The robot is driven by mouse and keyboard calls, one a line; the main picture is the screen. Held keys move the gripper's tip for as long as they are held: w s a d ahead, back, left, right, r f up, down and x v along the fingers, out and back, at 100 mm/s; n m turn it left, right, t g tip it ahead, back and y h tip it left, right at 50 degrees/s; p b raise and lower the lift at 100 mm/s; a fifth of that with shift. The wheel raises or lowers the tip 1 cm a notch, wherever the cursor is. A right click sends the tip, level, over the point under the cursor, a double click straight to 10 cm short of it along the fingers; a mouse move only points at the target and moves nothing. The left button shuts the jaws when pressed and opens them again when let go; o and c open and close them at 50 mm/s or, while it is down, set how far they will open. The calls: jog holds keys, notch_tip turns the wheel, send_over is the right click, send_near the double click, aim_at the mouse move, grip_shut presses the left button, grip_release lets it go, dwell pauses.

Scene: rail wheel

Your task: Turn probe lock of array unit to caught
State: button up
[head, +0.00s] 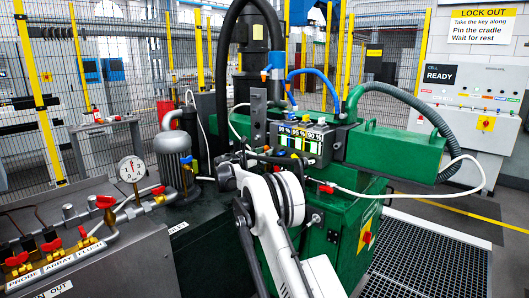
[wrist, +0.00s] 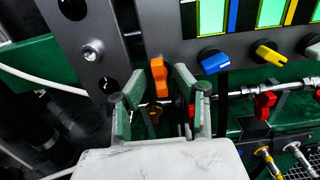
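The array unit (head: 298,142) is a dark box with several lit displays, mounted on the green machine. In the wrist view its dark face (wrist: 150,20) carries an orange upright lever (wrist: 158,77); I see no readable label on it, so I cannot confirm that it is the probe lock. My gripper (wrist: 155,82) is open, its two fingers pointing at the face, with the orange lever showing in the gap between them. I cannot tell how deep the lever sits between the fingers or whether they touch. In the head view my arm hides the gripper and lever.
A blue knob (wrist: 213,61) and a yellow knob (wrist: 270,54) sit right of the lever. Below runs a pipe with a red valve handle (wrist: 265,104). A white hose (head: 425,194) loops at the right. A manifold with red handles (head: 105,201) stands at the left.

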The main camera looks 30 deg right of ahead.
grip_shut()
jog(key=n+b, duration=0.1)
jog(key=n, duration=0.3)
jog(key=shift+n, duration=0.3)
